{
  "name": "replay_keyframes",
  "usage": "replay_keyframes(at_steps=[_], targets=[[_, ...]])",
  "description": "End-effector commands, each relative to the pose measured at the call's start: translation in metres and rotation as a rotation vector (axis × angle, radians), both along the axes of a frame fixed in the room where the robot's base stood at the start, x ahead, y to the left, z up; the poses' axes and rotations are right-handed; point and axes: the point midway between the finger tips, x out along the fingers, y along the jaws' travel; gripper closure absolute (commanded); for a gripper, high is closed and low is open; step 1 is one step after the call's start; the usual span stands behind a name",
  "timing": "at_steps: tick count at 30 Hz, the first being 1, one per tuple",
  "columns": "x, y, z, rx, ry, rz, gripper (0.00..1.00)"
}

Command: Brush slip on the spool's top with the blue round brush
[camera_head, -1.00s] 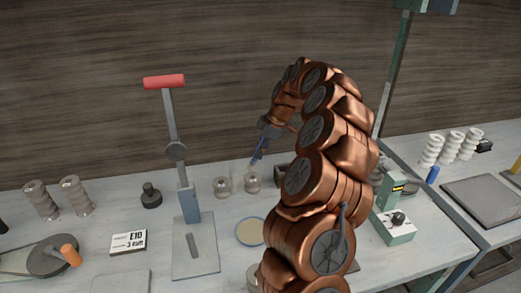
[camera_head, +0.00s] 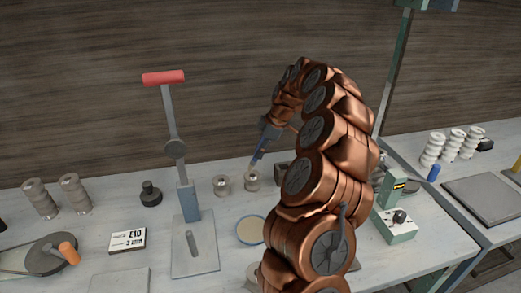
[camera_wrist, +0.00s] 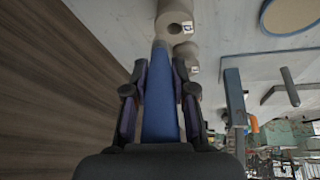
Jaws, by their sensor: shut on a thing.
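My gripper (camera_head: 266,137) is shut on the blue round brush (camera_head: 259,152), which points down and slightly left. The wrist view shows the blue brush handle (camera_wrist: 160,100) between the two fingers, its tip pointing away from me. A small pale spool (camera_head: 252,183) stands just below the brush tip. In the wrist view this nearer spool (camera_wrist: 174,27) sits right at the tip; I cannot tell whether they touch. A second similar spool (camera_head: 221,187) stands to its left. A round blue-rimmed dish with tan contents (camera_head: 250,231) lies in front of the spools, partly covered by my arm.
A lever press with a red handle (camera_head: 163,78) stands left of the spools. A black knobbed weight (camera_head: 150,195), a white card (camera_head: 128,241) and tall ribbed spools (camera_head: 75,194) are farther left. A green-white box (camera_head: 397,226) is right of my arm. The wooden wall is behind.

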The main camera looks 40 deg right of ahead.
Motion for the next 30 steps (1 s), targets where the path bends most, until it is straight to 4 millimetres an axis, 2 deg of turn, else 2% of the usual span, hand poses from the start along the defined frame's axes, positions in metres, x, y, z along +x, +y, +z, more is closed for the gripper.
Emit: replay_keyframes(at_steps=[19, 30], targets=[[0.000, 0.001, 0.007, 0.000, 0.000, 0.001, 1.00], [-0.001, 0.012, 0.009, -0.001, -0.002, 0.000, 1.00]])
